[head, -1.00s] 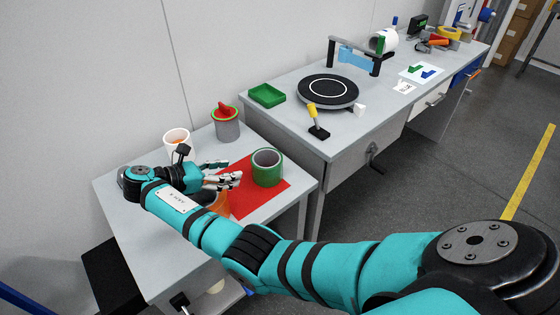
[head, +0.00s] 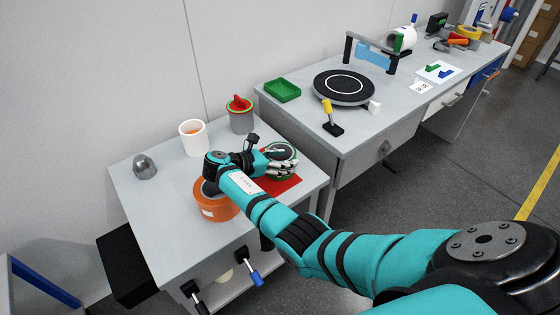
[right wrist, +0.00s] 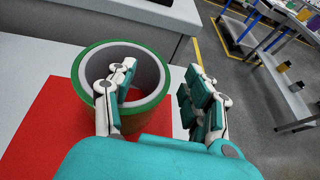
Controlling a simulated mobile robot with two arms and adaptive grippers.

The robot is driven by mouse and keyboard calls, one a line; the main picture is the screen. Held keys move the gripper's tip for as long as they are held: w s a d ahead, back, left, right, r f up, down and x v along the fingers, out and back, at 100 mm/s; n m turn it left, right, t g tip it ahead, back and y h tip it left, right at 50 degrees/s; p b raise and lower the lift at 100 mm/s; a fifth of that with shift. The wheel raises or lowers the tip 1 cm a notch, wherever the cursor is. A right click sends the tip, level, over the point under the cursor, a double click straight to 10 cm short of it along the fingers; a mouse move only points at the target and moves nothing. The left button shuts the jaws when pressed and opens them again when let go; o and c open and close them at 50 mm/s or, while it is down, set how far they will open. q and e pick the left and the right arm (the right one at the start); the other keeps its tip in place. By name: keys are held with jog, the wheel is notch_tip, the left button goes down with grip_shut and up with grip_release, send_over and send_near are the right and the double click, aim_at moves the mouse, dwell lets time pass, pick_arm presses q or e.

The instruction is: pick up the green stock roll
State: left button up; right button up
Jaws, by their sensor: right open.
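The green stock roll (head: 284,148) is a wide hollow ring with a green rim, upright on a red mat (head: 293,188) on the lower grey table. My right gripper (head: 284,164) is at the roll, its fingers hiding much of it. In the right wrist view the roll (right wrist: 90,72) is left of centre. The right gripper (right wrist: 160,72) is open there; its left finger overlaps the roll's opening and its right fingers are beyond the roll's right side. My left gripper is not in view.
An orange pot (head: 216,207) stands beside my right wrist. A white cup (head: 194,139), a grey bin with a green rim (head: 240,120) and a metal dome (head: 145,168) stand farther back. The higher bench (head: 300,118) with a turntable (head: 343,88) adjoins at right.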

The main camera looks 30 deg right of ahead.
jog(key=shift+x, duration=1.15)
grip_shut()
